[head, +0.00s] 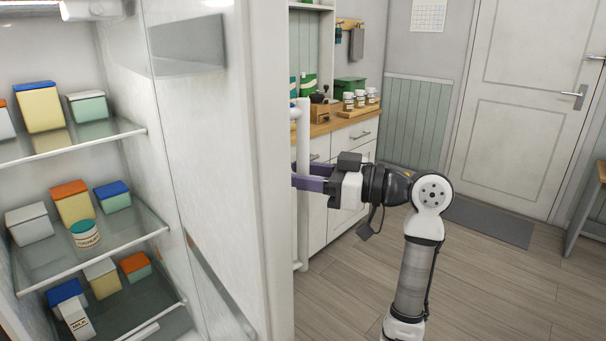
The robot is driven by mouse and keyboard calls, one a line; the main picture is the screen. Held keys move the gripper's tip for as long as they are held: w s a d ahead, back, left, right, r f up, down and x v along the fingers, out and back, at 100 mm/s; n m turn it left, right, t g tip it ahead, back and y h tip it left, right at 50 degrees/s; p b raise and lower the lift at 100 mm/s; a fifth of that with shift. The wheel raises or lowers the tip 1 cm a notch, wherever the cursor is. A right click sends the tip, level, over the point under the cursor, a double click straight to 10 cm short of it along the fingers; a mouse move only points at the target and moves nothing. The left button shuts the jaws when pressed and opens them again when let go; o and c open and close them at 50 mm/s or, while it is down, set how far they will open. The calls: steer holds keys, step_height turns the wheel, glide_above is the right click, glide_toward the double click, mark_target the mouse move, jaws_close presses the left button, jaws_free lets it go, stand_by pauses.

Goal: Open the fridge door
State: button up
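The fridge door (215,150) stands wide open, with its inner face turned toward the lit fridge compartment (60,160). The long vertical door handle (303,235) is on the door's far side, just past its right edge. My gripper (305,178) is at the handle's mid height, coming from the right. Its two purple fingers lie at the bar with some space between them. Their tips are partly hidden by the door edge, so I cannot tell whether they grip the bar or are only around it.
Glass shelves (100,145) hold several colored-lid boxes, a small tub (85,234) and a milk carton (76,318). A white cabinet (345,205) with a wooden counter stands behind my arm. The wooden floor (490,280) at right is clear up to a grey mat (487,221).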

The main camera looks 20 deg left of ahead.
steer(key=d+b, duration=0.2)
steer(key=d, duration=1.1)
steer(key=shift+w+d, duration=0.35)
steer(key=shift+d, duration=0.05)
